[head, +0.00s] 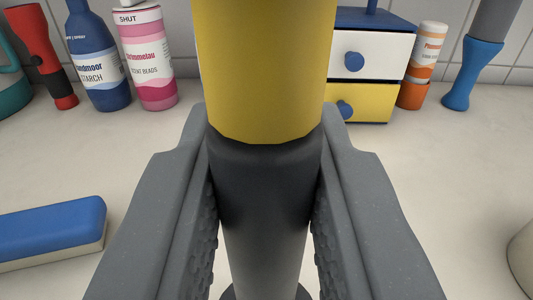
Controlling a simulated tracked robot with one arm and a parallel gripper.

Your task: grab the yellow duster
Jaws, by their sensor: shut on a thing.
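The yellow duster (265,70) stands upright in the middle of the head view, its yellow upper part cut off by the top edge. Its dark grey handle (265,190) runs down between the fingers of my gripper (267,125). The fingers are shut on the handle, one on each side, just below the yellow part. The duster hides part of the counter and back wall. I cannot tell whether its lower end touches the counter.
Behind on the left are a red and black torch (45,55), a blue starch bottle (98,60) and a pink-labelled bottle (148,60). A small drawer box (385,55), an orange bottle (422,65) and a blue-handled item (470,75) stand right. A blue-topped block (50,230) lies front left.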

